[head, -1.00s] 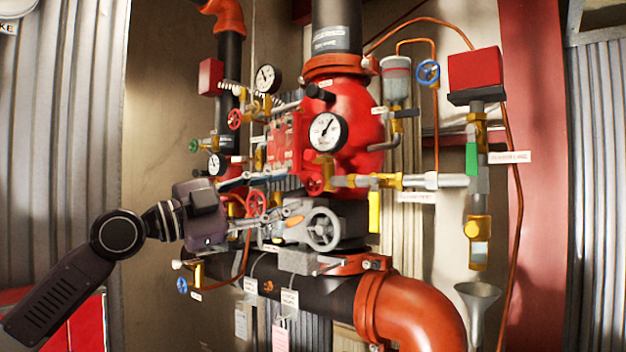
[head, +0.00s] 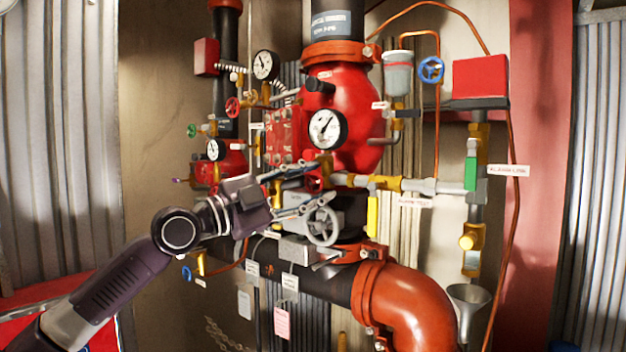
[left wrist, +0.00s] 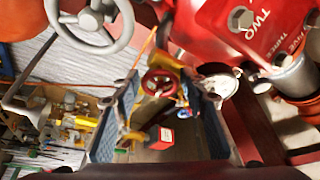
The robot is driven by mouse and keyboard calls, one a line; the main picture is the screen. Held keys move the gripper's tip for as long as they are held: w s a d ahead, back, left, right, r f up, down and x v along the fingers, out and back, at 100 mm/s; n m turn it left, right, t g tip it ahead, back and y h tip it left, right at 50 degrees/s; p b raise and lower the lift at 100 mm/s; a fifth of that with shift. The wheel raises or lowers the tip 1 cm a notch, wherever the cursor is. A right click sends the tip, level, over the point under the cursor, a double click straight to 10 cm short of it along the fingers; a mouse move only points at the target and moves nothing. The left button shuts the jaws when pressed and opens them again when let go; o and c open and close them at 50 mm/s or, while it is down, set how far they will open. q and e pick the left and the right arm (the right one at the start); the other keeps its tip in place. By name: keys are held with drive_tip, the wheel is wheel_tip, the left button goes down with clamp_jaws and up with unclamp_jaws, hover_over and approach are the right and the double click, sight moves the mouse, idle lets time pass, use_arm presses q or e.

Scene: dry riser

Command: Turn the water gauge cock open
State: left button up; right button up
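My left gripper (head: 322,184) reaches in from the left with its two fingers spread, just below the black-rimmed gauge (head: 327,129) on the red valve body (head: 352,110). A small brass fitting (head: 326,165) sits under that gauge, beside the upper fingertip. I cannot tell for sure whether it is the water gauge cock. In the left wrist view a red handwheel (left wrist: 160,82) with brass behind it shows between the open fingers. I see nothing gripped, and contact cannot be made out. My right gripper is out of view.
A grey handwheel (head: 323,226) stands close below the fingers and also shows in the left wrist view (left wrist: 97,18). A brass and grey pipe (head: 420,185) runs right. A large orange elbow (head: 410,300) lies below. Another gauge (head: 216,149) is at left.

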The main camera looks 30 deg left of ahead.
use_arm(q)
drive_tip(key=c, duration=0.9)
